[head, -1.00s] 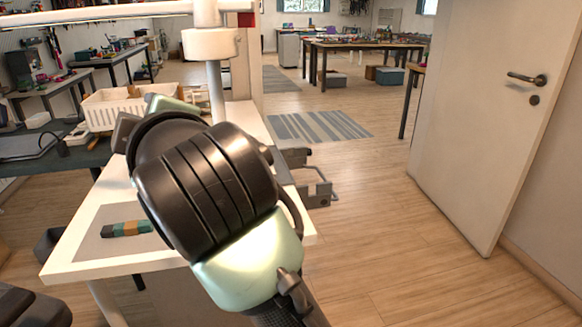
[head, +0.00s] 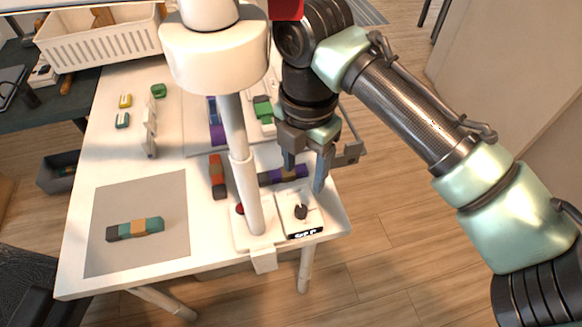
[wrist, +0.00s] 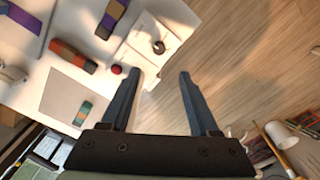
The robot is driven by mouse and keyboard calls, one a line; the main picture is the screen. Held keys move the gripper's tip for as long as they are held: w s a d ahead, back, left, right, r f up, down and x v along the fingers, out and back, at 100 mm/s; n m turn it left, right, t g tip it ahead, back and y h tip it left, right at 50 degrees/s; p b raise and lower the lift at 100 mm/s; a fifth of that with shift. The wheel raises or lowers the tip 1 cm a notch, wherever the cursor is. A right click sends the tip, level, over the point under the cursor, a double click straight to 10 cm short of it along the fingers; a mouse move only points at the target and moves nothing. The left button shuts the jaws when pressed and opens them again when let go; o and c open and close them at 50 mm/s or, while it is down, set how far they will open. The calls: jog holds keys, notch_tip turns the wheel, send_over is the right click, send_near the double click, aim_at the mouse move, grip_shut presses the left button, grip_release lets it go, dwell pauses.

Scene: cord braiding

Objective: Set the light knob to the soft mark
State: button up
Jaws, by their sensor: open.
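The light knob (head: 301,212) is a small dark knob on a white control plate (head: 295,196) at the table's front right corner. A black label with white lettering (head: 305,234) sits at the plate's front edge; I cannot read it surely. I cannot tell which mark the knob points to. My gripper (head: 304,178) is open and empty, fingers pointing down, above and just behind the knob and apart from it. In the wrist view the knob (wrist: 158,47) shows beyond the open fingertips (wrist: 161,74).
A white lamp post (head: 241,170) stands close left of the plate, with a red button (head: 239,209) by its foot. A purple-banded cord piece (head: 283,175) lies behind the knob, a red one (head: 217,177) further left. A grey mat (head: 170,195) holds another piece.

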aim_at(301, 209)
notch_tip(301, 209, down, 13)
jog(key=shift+r+b, duration=0.15)
jog(key=shift+b, duration=0.4)
jog(key=shift+w, duration=0.1)
grip_shut()
